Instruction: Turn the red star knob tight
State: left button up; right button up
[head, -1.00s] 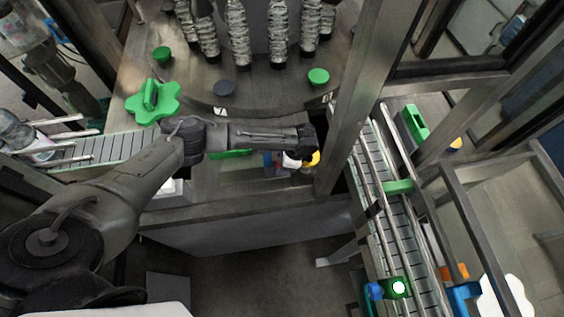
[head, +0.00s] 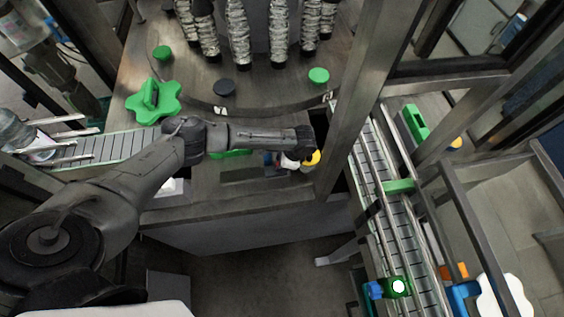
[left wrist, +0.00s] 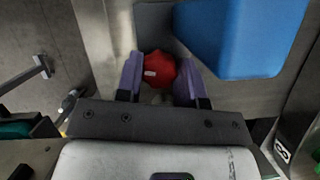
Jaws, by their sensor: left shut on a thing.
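The red star knob (left wrist: 158,68) shows in the left wrist view between the two purple fingers of my left gripper (left wrist: 158,80). The gripper is shut on the knob, with a finger on each side. A small pale mark shows on the knob's face, and its lower part is hidden behind the gripper body. In the head view my left arm reaches in from the left, and its wrist hides the knob. My right gripper is in neither view.
A blue part (left wrist: 240,35) lies close to the right finger. In the head view a yellow part (head: 312,158) is at my wrist, beside an upright metal post (head: 355,90). A green star-shaped handle (head: 153,102) and a conveyor (head: 105,149) lie at the left; another conveyor (head: 385,205) runs at the right.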

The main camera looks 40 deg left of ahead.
pick_arm(q)
jog(key=shift+d+r+m+t+p, duration=0.15)
jog(key=shift+m+t+p, duration=0.35)
jog(key=shift+m+p, duration=0.55)
jog(key=m+p, duration=0.1)
jog(key=m, duration=0.2)
jog(key=shift+t+y, duration=0.3)
jog(key=shift+t, duration=0.1)
jog(key=m+t+p, duration=0.1)
jog(key=m+p, duration=0.1)
jog(key=m, duration=0.1)
jog(key=shift+s, duration=0.1)
jog(key=shift+m+t+p, duration=0.45)
jog(key=shift+m+t, duration=0.15)
jog(key=shift+m, duration=0.95)
jog(key=o, duration=0.9)
